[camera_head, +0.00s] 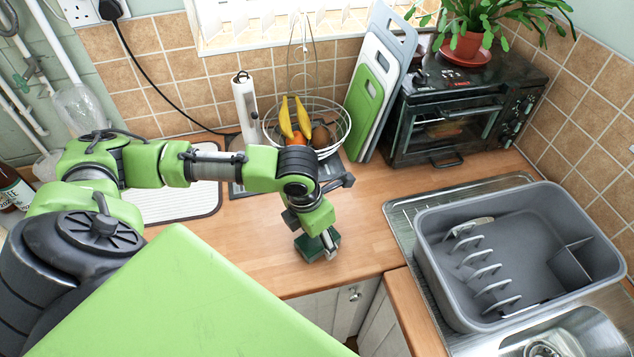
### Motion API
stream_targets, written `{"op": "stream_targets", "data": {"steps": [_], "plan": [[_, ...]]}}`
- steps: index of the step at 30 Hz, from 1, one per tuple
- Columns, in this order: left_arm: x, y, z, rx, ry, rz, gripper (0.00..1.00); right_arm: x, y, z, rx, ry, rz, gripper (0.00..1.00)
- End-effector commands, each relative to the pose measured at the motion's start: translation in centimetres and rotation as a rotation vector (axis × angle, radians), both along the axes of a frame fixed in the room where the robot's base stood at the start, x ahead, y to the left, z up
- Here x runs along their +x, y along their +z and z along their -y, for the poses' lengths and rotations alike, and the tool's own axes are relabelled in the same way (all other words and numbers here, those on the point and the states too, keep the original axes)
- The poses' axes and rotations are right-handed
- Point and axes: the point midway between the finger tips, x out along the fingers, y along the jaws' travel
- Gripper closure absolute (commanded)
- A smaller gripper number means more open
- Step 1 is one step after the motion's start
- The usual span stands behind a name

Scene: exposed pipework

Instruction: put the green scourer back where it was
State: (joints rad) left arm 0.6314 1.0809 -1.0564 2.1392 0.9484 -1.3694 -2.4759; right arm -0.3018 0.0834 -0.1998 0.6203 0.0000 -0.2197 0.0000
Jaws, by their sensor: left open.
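The green scourer (305,250) appears as a dark green block on the wooden worktop, near its front edge. My left gripper (327,243) points down right at it, with its fingers open. The gripper partly covers the scourer, and I cannot tell whether the fingers touch it. My right gripper is not in view.
A grey dish rack (440,286) sits on the steel sink at the right. A wire fruit basket (342,140), chopping boards (366,95) and a black toaster oven (440,130) stand along the back. The worktop (370,215) between gripper and sink is clear.

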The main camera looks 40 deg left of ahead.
Motion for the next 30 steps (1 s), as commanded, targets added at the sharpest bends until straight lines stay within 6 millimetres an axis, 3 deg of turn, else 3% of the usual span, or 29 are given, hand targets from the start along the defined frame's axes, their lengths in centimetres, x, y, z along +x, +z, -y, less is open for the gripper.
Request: {"op": "stream_targets", "data": {"steps": [5, 8, 21, 30], "plan": [[0.0, 0.7, 0.0, 0.000, 0.000, 0.001, 0.43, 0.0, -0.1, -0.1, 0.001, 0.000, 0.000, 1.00], [-0.1, 2.1, -0.1, 0.000, 0.000, 0.004, 0.43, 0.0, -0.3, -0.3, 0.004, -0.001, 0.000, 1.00], [-1.5, 10.7, -0.5, 0.000, -0.001, 0.004, 0.43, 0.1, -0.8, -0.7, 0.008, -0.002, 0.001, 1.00], [-1.9, 12.1, -0.6, 0.000, 0.000, 0.000, 0.43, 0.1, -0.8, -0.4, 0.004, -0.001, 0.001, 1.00]]}}
